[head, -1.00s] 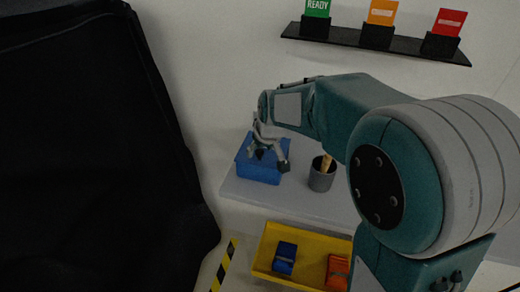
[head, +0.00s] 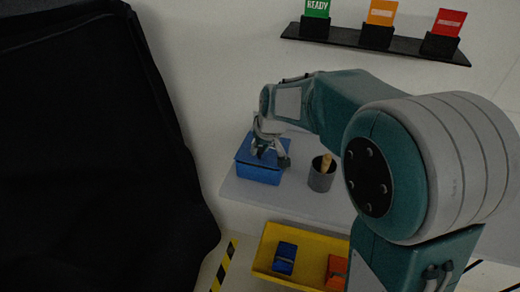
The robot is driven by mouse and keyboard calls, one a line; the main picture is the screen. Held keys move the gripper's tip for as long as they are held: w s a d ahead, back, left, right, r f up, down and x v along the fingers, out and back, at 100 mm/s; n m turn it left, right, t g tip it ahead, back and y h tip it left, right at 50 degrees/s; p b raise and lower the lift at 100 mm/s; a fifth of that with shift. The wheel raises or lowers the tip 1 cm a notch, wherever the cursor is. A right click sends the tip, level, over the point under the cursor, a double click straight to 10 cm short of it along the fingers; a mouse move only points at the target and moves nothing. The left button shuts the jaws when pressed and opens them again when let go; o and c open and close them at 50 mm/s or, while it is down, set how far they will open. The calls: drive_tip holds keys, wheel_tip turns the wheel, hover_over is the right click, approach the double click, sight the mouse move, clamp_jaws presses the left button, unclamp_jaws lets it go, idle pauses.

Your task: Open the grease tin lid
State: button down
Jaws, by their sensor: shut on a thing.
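The grease tin (head: 257,174) is a blue box on a light grey shelf, left of the middle in the head view. Its blue lid (head: 245,151) lies on top and looks closed, though my gripper hides part of it. My gripper (head: 270,155) is over the right part of the lid, fingers pointing down. The fingers are close together and shut on the lid, as far as the small, dark picture shows. The exact contact is partly hidden by the fingers.
A dark grey cup (head: 321,180) with a wooden handle stands right of the tin on the shelf (head: 285,203). A yellow tray (head: 262,262) below holds a blue and an orange item. A black cover (head: 95,150) fills the left.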

drive_tip(key=shift+w+d+r+g+y, duration=0.15)
drive_tip(key=shift+w+r+g+y, duration=0.15)
drive_tip(key=shift+r+g, duration=0.25)
drive_tip(key=shift+w+d+r+g+y, duration=0.15)
drive_tip(key=shift+w+r+g+y, duration=0.05)
drive_tip(key=shift+w+r+g, duration=0.25)
drive_tip(key=shift+w+d+r+m+g+y, duration=0.25)
drive_tip(key=shift+w+r+g, duration=0.2)
drive_tip(key=shift+r+g, duration=0.15)
drive_tip(key=shift+w+d+r+m+g+y, duration=0.15)
drive_tip(key=shift+w+r+g+y, duration=0.1)
drive_tip(key=shift+w+r+g, duration=0.35)
drive_tip(key=shift+s, duration=0.15)
drive_tip(key=shift+c, duration=2.3)
unclamp_jaws()
drive_tip(key=shift+f, duration=0.1)
wheel_tip(320, 180, up, 10)
drive_tip(key=shift+a, duration=0.1)
